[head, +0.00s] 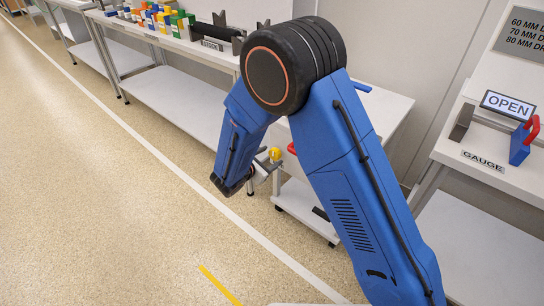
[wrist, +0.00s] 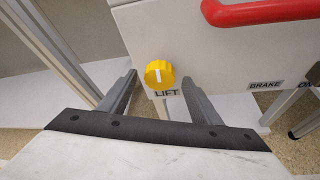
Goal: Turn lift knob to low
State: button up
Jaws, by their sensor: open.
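The yellow lift knob (wrist: 160,75) sits on a white panel in the wrist view, with a white mark on its face pointing roughly straight up. A "LIFT" label (wrist: 167,93) is just below it. The knob also shows small in the head view (head: 275,154), beside my arm. My gripper (wrist: 166,84) is open, with one grey finger on each side of the knob in the picture. The fingers appear apart from the knob; the depth between them and it is hard to tell. In the head view my gripper is partly hidden by my arm.
A red handle (wrist: 265,12) crosses above the panel at the upper right. A "BRAKE" label (wrist: 265,86) is to the right. A white cart (head: 305,208) stands behind my arm. A bench with a "GAUGE" label (head: 482,160) and "OPEN" sign (head: 508,105) is at the right. The floor at left is clear.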

jog(key=shift+x, duration=1.05)
jog(key=c, duration=1)
jog(key=shift+c, duration=0.2)
jog(key=shift+n, duration=0.4)
jog(key=o, duration=1)
jog(key=shift+o, duration=0.2)
jog(key=shift+s+a+r, duration=0.1)
jog(key=shift+a, duration=0.05)
jog(key=v, duration=1.7)
jog(key=shift+a, duration=0.25)
